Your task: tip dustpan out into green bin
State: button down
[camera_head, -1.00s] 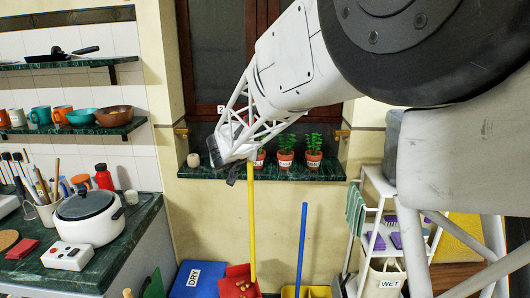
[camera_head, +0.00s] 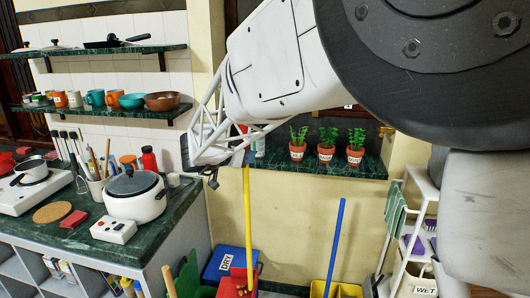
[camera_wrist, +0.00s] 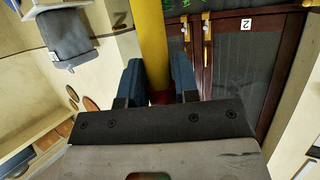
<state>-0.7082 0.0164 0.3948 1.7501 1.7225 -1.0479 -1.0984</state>
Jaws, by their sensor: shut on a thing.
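The dustpan has a red pan (camera_head: 237,284) and a long upright yellow handle (camera_head: 248,220). In the head view the pan is low, at the bottom edge, overlapping the front of the blue DRY bin, and its contents are hard to make out. My gripper (camera_wrist: 157,84) is shut on the yellow handle, with a blue finger on each side in the wrist view. In the head view my wrist hides most of the grip near the handle's top. A green bin (camera_head: 187,274) is partly visible at the bottom, left of the blue bin; its opening is not clear.
The blue DRY bin (camera_head: 219,265) stands behind the pan. A blue pole (camera_head: 335,245) rises from a yellow container (camera_head: 333,290) at right. The counter (camera_head: 170,220) with a white pot (camera_head: 135,193) is at left. Potted plants (camera_head: 326,150) stand on the sill behind my arm.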

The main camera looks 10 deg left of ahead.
jog(key=shift+s+a, duration=0.1)
jog(key=shift+a, duration=0.15)
dwell(0.4)
jog(key=s+a+f+n+t+h, duration=0.1)
jog(key=a+f, duration=0.2)
jog(key=a, duration=1)
jog(key=s+a+f+n+h, duration=0.1)
jog(key=a+f, duration=0.2)
jog(key=a, duration=1)
jog(key=s+a+f+n+t+h, duration=0.1)
jog(key=a+f+n, duration=0.1)
jog(key=a, duration=1.2)
jog(key=shift+s+f+t+h, duration=0.3)
jog(key=shift+s+f, duration=0.1)
jog(key=shift+f, duration=0.5)
dwell(1.7)
dwell(0.8)
